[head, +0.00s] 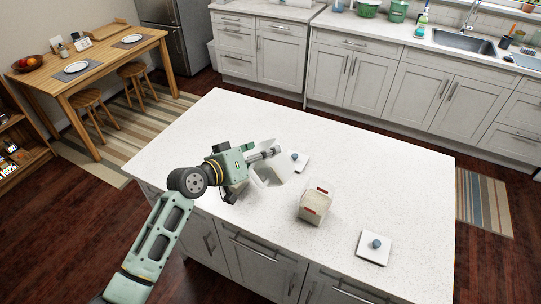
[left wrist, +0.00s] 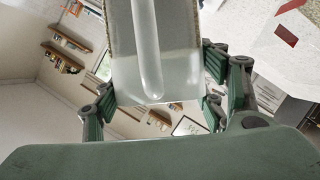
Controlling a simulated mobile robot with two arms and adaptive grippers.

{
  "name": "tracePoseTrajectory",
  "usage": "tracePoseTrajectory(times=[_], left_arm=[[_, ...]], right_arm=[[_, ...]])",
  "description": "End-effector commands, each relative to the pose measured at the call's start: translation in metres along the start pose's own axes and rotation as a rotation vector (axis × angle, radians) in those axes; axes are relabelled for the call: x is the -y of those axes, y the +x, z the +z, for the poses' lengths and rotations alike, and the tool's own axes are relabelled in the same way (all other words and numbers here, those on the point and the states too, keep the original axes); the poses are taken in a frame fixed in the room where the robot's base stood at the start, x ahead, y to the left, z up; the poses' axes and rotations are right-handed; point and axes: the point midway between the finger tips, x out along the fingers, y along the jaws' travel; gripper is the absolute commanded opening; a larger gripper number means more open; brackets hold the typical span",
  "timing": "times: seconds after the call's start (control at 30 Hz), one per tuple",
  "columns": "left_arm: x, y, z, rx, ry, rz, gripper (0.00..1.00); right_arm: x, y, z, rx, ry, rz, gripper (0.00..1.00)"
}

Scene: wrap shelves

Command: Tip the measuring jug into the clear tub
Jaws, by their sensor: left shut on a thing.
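The measuring jug (head: 270,174) is a clear, pale vessel held over the left part of the white island. My left gripper (head: 262,154) is shut on it. In the left wrist view the jug (left wrist: 180,65) fills the middle between the green fingers, and the room behind looks steeply tilted. The jug appears tilted in the head view. The tub (head: 313,208), with red clips and pale beige sides, stands upright on the island, right of and nearer than the jug, apart from it. What is inside either vessel is unclear. My right gripper is not in view.
The island top (head: 400,180) is bare at the right and far left. A dining table (head: 115,53) stands far left.

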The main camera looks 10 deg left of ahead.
Motion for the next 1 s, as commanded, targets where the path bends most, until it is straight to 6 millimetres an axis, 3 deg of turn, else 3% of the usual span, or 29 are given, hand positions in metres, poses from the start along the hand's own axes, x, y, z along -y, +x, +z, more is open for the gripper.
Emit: tracePoseTrajectory(times=[0.7,1.0], left_arm=[[0.067,-0.009,-0.024,-0.005,-0.206,0.087,0.20],[0.084,-0.013,-0.032,-0.003,-0.313,0.133,0.20]], right_arm=[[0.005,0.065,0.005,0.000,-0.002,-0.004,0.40],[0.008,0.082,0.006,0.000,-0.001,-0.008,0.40]])
